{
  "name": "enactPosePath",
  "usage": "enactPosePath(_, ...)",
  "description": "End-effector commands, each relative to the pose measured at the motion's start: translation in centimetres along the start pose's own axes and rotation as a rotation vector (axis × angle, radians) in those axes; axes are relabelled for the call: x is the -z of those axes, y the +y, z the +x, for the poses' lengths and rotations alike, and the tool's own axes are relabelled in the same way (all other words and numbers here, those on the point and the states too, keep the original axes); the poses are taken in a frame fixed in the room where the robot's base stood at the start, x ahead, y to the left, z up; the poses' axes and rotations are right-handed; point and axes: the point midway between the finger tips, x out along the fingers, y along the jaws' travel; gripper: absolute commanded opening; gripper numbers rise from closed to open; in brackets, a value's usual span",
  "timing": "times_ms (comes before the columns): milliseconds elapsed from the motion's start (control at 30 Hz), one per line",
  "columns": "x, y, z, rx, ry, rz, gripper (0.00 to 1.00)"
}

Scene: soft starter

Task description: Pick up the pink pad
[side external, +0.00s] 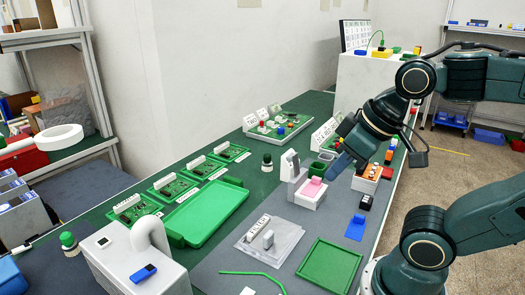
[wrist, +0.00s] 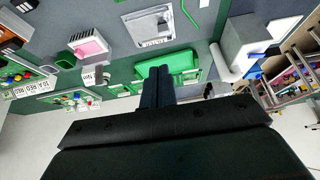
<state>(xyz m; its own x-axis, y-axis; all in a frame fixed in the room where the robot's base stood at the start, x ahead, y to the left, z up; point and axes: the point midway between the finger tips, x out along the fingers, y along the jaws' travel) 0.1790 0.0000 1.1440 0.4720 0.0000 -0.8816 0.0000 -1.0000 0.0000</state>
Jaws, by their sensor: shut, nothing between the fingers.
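The pink pad (side external: 312,186) lies in the top of a small white box on the work table, right of the middle in the side view. It also shows in the wrist view (wrist: 90,47) at the upper left, as a pink face in the white box (side external: 308,199). My gripper (side external: 333,176) is close to the box in the side view, a little above and to the right of the pad. In the wrist view its dark fingers (wrist: 157,72) are together with nothing between them. They point away from the pad, over the green tray side.
A green tray (side external: 205,212) and several circuit boards lie left. Bare grey mat (side external: 312,228) lies in front.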

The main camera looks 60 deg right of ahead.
Motion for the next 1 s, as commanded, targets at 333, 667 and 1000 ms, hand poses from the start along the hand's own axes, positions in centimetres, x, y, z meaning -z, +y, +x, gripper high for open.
enactPosePath(333, 0.0, 0.0, 0.0, 0.000, 0.000, 0.000, 0.24)
enactPosePath(667, 0.0, 0.0, 0.0, 0.000, 0.000, 0.001, 0.35)
enactPosePath(1000, 2.2, -0.1, -0.1, 0.016, -0.043, 0.100, 0.35)
